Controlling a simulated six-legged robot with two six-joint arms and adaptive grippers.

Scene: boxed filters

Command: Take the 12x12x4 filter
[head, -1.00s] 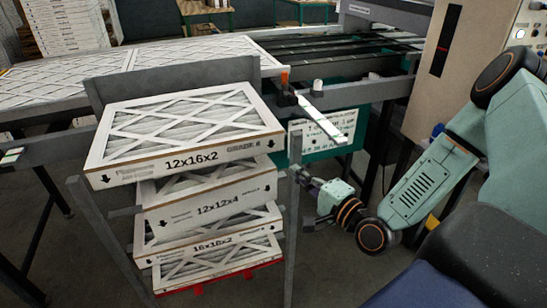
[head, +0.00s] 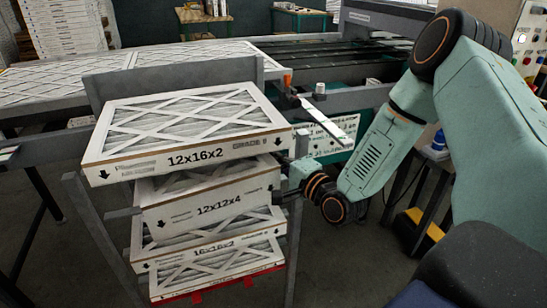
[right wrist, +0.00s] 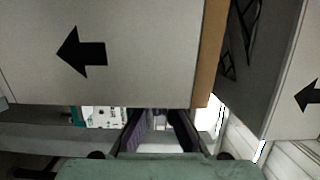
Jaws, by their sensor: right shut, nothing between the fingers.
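The 12x12x4 filter (head: 219,211) is a white box second from the top in the stack in the head view. The 12x16x2 filter (head: 190,162) lies on it and covers most of its top. My right gripper (head: 283,176) is at the right end of the 12x12x4 filter, partly hidden by the rack and boxes; I cannot tell if it touches. My left gripper is not in view.
The 16x16x2 filter (head: 212,246) and another filter lie lower in the stack. Grey rack posts (head: 296,245) stand close on both sides. A conveyor with white filters (head: 60,88) runs behind. A control cabinet stands at the far right.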

